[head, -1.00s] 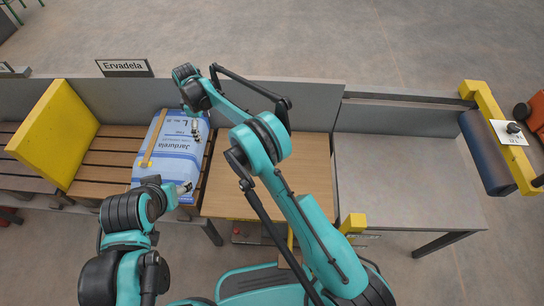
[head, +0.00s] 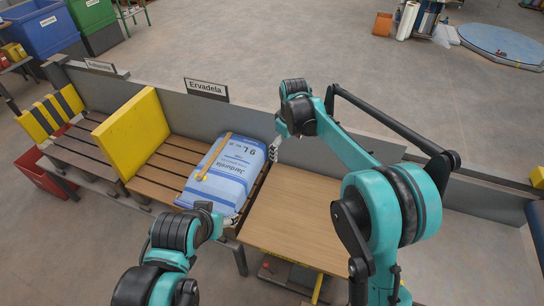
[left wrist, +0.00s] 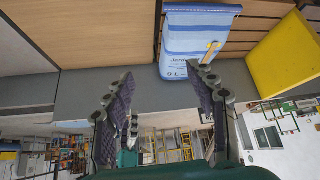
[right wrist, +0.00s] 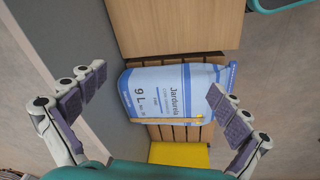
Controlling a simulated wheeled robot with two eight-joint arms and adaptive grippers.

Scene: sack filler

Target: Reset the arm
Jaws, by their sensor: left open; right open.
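A blue and white Jardurela sack (head: 225,170) lies on the slatted deck, with a tan strip along its left part. My right gripper (head: 277,142) is just beyond the sack's far right corner, open and empty. In the right wrist view, the sack (right wrist: 165,92) shows beyond the spread fingers (right wrist: 155,84). My left gripper (head: 232,221) is by the sack's near right corner, partly hidden by its own wrist. In the left wrist view its fingers (left wrist: 160,75) are spread and empty, with the sack (left wrist: 198,38) beyond them.
A yellow upright block (head: 128,135) stands left of the sack on the slatted deck (head: 165,170). A bare wooden table top (head: 300,215) lies to the right. A grey back wall (head: 235,118) with an Ervadela sign (head: 206,88) runs behind.

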